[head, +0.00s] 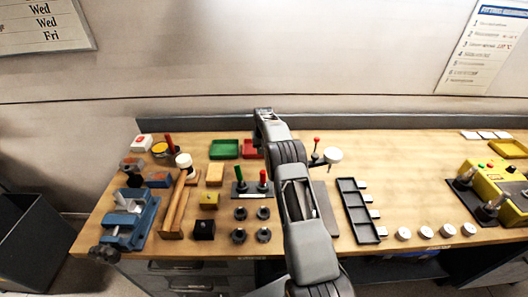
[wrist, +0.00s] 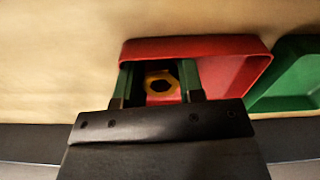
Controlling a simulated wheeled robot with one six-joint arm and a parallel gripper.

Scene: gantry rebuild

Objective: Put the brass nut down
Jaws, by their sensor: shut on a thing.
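The brass nut (wrist: 174,84) shows in the wrist view as a yellow ring with a dark hole. It is between the two fingers of my gripper (wrist: 158,82), which is shut on it. The red tray (wrist: 238,68) lies below and around the fingertips in that view. Whether the nut touches the tray floor I cannot tell. In the head view the red tray (head: 249,150) stands at the back of the bench, partly hidden by my arm. The nut and fingertips are hidden there behind my arm.
A green tray (head: 223,149) stands close beside the red tray. A stand with red and green pegs (head: 250,187) and several dark nuts lie in front. A white disc (head: 333,155) and a red-tipped lever are to the right. The wall rises close behind the bench.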

